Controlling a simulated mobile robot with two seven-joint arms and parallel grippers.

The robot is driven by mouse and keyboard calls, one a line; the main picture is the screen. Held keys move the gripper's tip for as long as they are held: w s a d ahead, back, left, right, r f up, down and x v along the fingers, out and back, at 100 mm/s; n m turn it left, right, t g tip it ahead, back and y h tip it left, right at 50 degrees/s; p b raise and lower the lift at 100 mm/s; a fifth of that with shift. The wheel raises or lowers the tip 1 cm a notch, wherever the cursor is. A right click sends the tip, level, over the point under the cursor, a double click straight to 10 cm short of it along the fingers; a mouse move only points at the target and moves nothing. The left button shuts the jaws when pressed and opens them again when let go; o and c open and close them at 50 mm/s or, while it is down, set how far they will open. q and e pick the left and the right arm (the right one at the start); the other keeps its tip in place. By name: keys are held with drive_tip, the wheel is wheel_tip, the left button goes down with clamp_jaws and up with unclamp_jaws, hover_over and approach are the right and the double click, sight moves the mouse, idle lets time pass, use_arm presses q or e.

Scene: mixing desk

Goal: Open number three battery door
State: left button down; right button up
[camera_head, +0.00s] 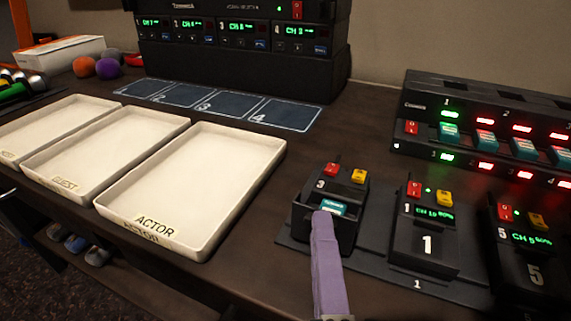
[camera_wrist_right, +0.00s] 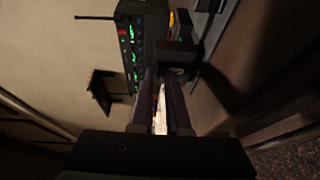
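The number three pack (camera_head: 344,178) stands on the desk right of the ACTOR tray, with a red and a yellow button on top. Its front door (camera_head: 300,217) looks folded down, and a teal battery (camera_head: 335,207) shows in the bay behind it. My right gripper (camera_head: 322,215) has its purple fingertips at the front of this pack, over the door and just below the battery. In the right wrist view the fingers (camera_wrist_right: 163,90) stand apart with a narrow bright gap between them. The fingers hide part of the door. My left gripper is not in view.
Packs number 1 (camera_head: 427,243) and 5 (camera_head: 533,262) stand close on the right. A charger rack (camera_head: 400,145) with teal batteries is behind them. White trays (camera_head: 215,243) lie left. A receiver rack (camera_head: 240,75) and a numbered mat (camera_head: 292,114) are at the back.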

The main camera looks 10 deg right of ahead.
drive_tip(key=o, duration=0.3)
drive_tip(key=v, duration=1)
